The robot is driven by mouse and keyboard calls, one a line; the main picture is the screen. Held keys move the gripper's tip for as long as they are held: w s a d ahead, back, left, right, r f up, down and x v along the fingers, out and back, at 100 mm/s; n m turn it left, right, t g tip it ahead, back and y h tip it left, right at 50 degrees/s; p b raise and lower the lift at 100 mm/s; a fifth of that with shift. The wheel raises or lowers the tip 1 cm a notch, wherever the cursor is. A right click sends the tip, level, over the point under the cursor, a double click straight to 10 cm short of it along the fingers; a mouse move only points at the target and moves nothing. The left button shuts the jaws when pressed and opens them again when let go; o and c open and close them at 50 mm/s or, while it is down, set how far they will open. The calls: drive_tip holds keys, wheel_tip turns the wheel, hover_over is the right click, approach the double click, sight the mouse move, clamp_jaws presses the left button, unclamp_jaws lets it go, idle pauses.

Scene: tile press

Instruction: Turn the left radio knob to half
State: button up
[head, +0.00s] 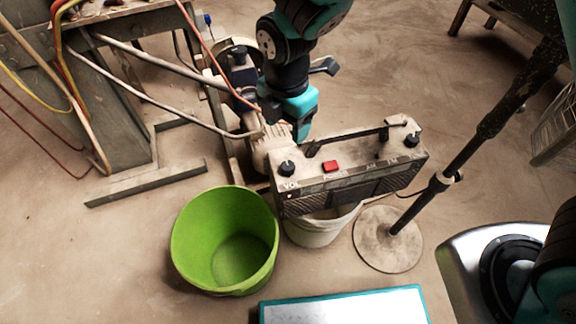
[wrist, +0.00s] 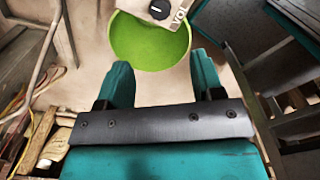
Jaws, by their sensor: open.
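The radio (head: 350,178) is a dusty grey box with a dark grille front and a handle. Its left knob (head: 287,168) is black and stands on the top face near the left end, beside partly legible lettering. In the wrist view, a black knob (wrist: 160,9) with a pale pointer mark shows at the top edge, on the radio's corner (wrist: 177,20); it appears to be the left one. My gripper (wrist: 160,60) is open and empty, with the knob beyond its fingertips and apart from them. In the head view, my gripper (head: 302,128) is behind the radio's left half.
A green bucket (head: 222,240) stands at the radio's left front, and a pale bucket (head: 315,232) is under the radio. A red button (head: 330,166) and a right knob (head: 411,140) are also on top. A stand pole (head: 440,180) rises at the right.

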sight(287, 165)
wheel_tip(287, 165, down, 14)
drive_tip(key=b, duration=0.2)
drive_tip(key=shift+r+b, duration=0.1)
drive_tip(key=shift+b, duration=0.2)
drive_tip(key=c, duration=0.9)
